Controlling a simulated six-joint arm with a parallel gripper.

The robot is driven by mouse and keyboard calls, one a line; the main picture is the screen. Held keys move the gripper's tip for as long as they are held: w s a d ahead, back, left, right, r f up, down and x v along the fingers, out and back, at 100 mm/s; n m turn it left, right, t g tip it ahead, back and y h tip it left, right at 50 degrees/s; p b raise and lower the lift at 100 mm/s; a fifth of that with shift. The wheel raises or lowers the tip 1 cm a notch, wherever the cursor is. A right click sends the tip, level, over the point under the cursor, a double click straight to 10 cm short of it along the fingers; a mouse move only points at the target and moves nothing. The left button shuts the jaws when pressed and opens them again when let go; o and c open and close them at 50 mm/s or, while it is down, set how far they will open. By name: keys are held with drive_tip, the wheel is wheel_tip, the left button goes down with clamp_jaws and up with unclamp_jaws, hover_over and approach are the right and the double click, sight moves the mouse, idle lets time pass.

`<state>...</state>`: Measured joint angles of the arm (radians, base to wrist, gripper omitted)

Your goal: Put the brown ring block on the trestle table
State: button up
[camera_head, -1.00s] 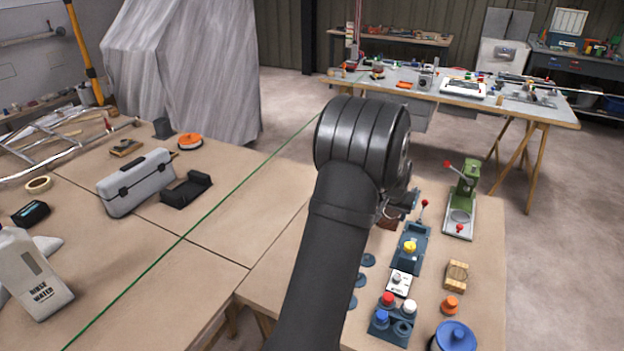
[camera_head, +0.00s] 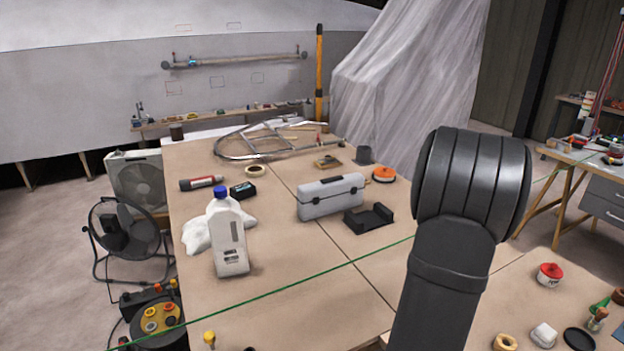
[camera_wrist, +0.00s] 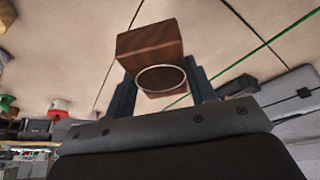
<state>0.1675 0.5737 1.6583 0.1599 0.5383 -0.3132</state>
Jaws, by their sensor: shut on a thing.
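The brown ring block (camera_wrist: 150,42) is between the two dark fingers of my gripper (camera_wrist: 161,84) in the wrist view. A pale-rimmed round opening shows on the block's near side. My gripper is shut on it, and plywood lies behind it in that view. In the head view my arm hides the gripper and block. A table with wooden trestle legs (camera_head: 565,190) stands at the far right, cut by the frame edge. A large plywood-topped table (camera_head: 300,285) fills the middle; its legs are hidden here.
The plywood table holds a white jug (camera_head: 228,240), a grey toolbox (camera_head: 330,196), a black tray (camera_head: 369,218) and an orange disc (camera_head: 383,174). A green line (camera_head: 330,270) crosses above or on it. Bare plywood shows between them. Fans (camera_head: 125,235) stand on the floor at left.

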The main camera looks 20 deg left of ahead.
drive_tip(key=s+a+n+y, duration=0.1)
drive_tip(key=s+a+n, duration=0.3)
drive_tip(key=a, duration=0.6)
drive_tip(key=s+a+n+g+y, duration=0.1)
drive_tip(key=s+a+n, duration=0.1)
drive_tip(key=s+a, duration=0.6)
drive_tip(key=s+a+n+y, duration=0.1)
drive_tip(key=s+a+n, duration=0.2)
drive_tip(key=a, duration=0.9)
drive_tip(key=a+f, duration=0.2)
drive_tip(key=a, duration=0.1)
drive_tip(key=s+a+f, duration=0.1)
drive_tip(key=a+f, duration=0.1)
drive_tip(key=a, duration=0.2)
drive_tip(key=a+f, duration=0.3)
drive_tip(key=a, duration=0.1)
drive_tip(key=shift+s+a, duration=0.15)
drive_tip(key=shift+a+f, duration=0.1)
drive_tip(key=shift+f, duration=1.9)
drive_tip(key=shift+f, duration=0.1)
drive_tip(key=o, duration=1.1)
drive_tip(key=v, duration=1.2)
